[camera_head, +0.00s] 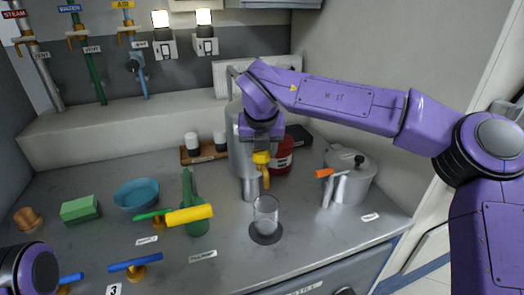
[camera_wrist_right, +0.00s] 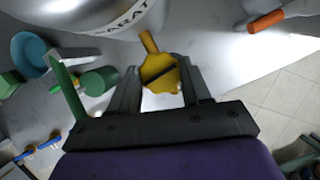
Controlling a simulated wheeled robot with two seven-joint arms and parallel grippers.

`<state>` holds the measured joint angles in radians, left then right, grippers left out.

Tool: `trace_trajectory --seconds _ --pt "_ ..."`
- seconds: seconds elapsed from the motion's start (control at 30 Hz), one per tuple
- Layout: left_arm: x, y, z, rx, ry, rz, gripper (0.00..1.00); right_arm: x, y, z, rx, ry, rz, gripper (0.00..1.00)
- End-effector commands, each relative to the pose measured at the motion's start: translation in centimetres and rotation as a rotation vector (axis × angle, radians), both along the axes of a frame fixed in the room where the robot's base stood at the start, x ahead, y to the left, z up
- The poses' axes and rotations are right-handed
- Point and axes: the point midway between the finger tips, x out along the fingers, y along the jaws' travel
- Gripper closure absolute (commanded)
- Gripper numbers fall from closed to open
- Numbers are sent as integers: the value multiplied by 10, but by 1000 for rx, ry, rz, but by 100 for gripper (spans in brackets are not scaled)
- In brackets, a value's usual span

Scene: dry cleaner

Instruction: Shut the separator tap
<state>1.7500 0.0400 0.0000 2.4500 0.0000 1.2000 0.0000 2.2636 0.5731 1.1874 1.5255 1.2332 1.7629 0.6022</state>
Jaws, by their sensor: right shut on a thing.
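The separator (camera_head: 240,150) is a tall silver cylinder at the back of the counter, partly hidden by my right arm. Its curved wall and part of its lettering show in the wrist view (camera_wrist_right: 85,12). The yellow tap handle (camera_head: 262,158) is at its front, with a yellow part hanging down below my fingers. My right gripper (camera_head: 262,142) reaches it from above. In the wrist view the yellow handle (camera_wrist_right: 160,68) lies between the two dark fingers, and the gripper (camera_wrist_right: 158,85) is shut on it. My left gripper is not in view; only part of my left arm shows at lower left.
A clear glass (camera_head: 265,209) stands on a dark round mat below the tap. A silver pot (camera_head: 352,180) with an orange-tipped lever stands to the right, and a red container (camera_head: 283,155) behind.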

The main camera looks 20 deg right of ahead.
Motion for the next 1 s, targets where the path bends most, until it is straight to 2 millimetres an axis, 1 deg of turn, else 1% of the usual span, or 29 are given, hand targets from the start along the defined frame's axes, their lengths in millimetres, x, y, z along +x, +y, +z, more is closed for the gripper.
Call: trace_trajectory --seconds 0.3,0.77,0.8,0.83,0.87,1.0 --pt "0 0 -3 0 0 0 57 1 0 1 -1 -3 -83 83" --pt "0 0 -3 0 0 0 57 1 0 1 0 -2 -93 83" --pt "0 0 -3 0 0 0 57 1 0 1 0 -2 -93 39" --pt "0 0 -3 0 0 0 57 1 0 1 0 -2 -93 29" --pt "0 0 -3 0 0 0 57 1 0 1 0 -2 -93 28" --pt "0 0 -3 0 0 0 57 1 0 0 0 -1 -92 28"
